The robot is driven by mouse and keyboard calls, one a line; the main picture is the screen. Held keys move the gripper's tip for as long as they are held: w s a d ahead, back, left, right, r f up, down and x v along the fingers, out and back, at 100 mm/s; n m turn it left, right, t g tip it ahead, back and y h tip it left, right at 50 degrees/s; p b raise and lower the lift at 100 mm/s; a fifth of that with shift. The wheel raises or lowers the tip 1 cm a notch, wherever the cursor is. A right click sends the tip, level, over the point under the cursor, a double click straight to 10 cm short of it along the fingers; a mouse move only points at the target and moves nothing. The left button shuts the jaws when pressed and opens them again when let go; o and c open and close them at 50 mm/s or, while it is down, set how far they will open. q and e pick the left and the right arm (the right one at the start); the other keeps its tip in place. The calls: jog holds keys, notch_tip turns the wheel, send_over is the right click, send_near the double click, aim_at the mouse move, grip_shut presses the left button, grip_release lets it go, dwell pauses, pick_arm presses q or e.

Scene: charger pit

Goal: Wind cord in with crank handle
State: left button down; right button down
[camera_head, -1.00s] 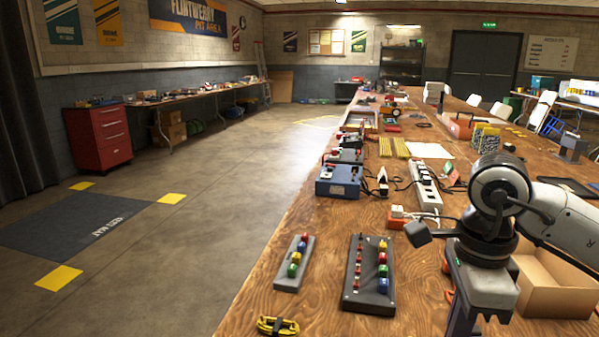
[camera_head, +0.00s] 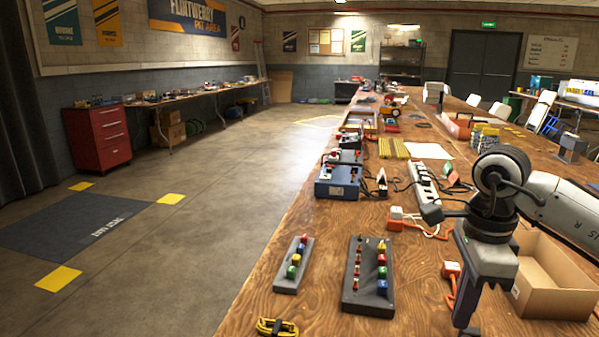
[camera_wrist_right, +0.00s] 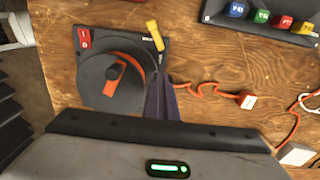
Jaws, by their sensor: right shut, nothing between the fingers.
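The cord winder (camera_wrist_right: 118,72) is a dark plate with a round black reel, an orange centre piece and a red switch in the right wrist view. Its yellow crank grip (camera_wrist_right: 155,36) stands at the plate's upper right. An orange cord (camera_wrist_right: 208,88) runs from the reel's right side to an orange and white plug (camera_wrist_right: 246,100); the cord also shows in the head view (camera_head: 450,294). My right gripper (camera_wrist_right: 162,80) is shut and empty, its purple fingertips just below the grip, seemingly apart from it. It also shows in the head view (camera_head: 464,322). My left gripper is out of view.
A dark button panel (camera_head: 368,285) and a smaller grey one (camera_head: 292,266) lie on the wooden bench. An open cardboard box (camera_head: 552,285) sits right of my right gripper. A yellow cable bundle (camera_head: 277,326) lies at the front edge. Bare wood separates them.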

jog(key=shift+w+d, duration=0.25)
jog(key=shift+d, duration=0.15)
jog(key=shift+w+d+p, duration=0.3)
jog(key=shift+w+d, duration=0.5)
jog(key=shift+d, duration=0.2)
jog(key=shift+w+d+r, duration=0.1)
jog(key=shift+w+d+p, duration=0.45)
jog(key=shift+w+d, duration=0.3)
jog(key=shift+d, duration=0.2)
